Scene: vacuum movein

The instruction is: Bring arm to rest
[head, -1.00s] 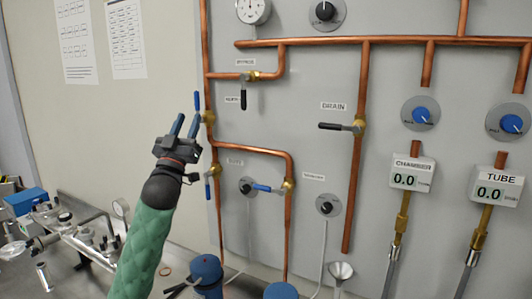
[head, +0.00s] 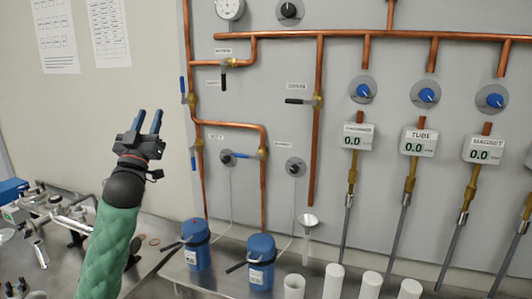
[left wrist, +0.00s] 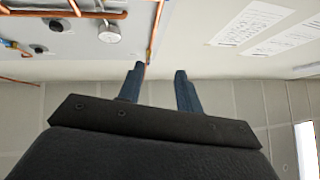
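My left arm comes up from the lower left in the head view, with a green sleeve. Its left gripper (head: 147,122) points upward in front of the wall, left of the copper pipes. The two blue fingers are apart with nothing between them. In the left wrist view the left gripper (left wrist: 160,75) also shows its fingers spread and empty, with wall and ceiling-side panels beyond. The gripper appears apart from the nearby blue valve handle (head: 183,85). My right gripper is not in view.
Copper pipes (head: 317,130) with valves and gauges cover the grey panel. A chamber readout (head: 356,136) and a tube readout (head: 419,142) show 0.0. Two blue flasks (head: 196,250) (head: 261,262) and several white cylinders stand on the bench below. Metal fittings (head: 65,215) lie at left.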

